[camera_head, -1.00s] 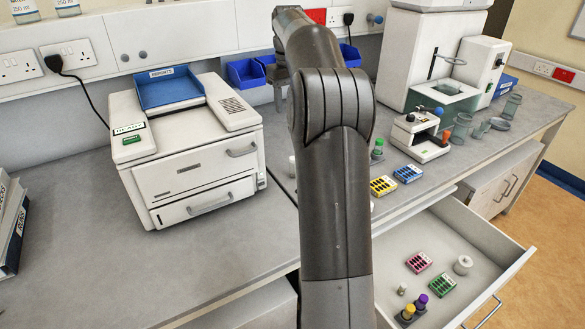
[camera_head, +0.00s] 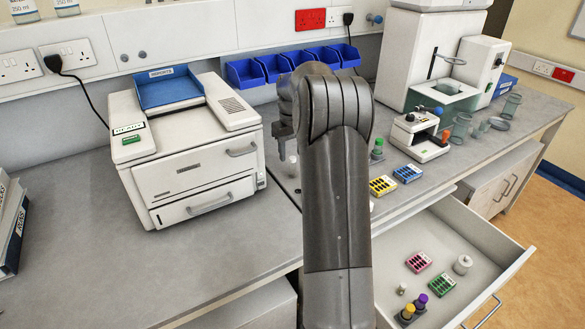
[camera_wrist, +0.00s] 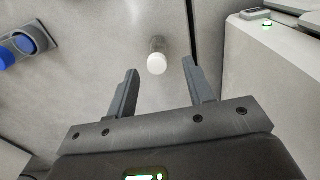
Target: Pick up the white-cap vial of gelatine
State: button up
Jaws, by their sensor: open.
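A white-capped vial (camera_wrist: 157,63) stands on the grey bench in the wrist view, its cap toward the camera. Its label cannot be read. My gripper (camera_wrist: 160,67) is open, with one finger on each side of the vial in the picture and no contact visible. The head view shows a small white-capped vial (camera_head: 292,166) on the bench right of the white machine, partly hidden by my arm.
The white machine (camera_head: 190,150) stands left of the vial. Blue bins (camera_head: 275,68) line the wall behind. Yellow (camera_head: 382,186) and blue (camera_head: 407,173) racks lie to the right. An open drawer (camera_head: 490,235) holds racks and vials. In the wrist view a blue-topped item (camera_wrist: 25,43) sits upper left.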

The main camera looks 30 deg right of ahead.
aim_at(292, 158)
notch_tip(292, 158, down, 6)
jog(key=shift+d+r, duration=0.1)
jog(key=shift+d, duration=0.05)
dwell(0.3)
grip_shut()
dwell(0.4)
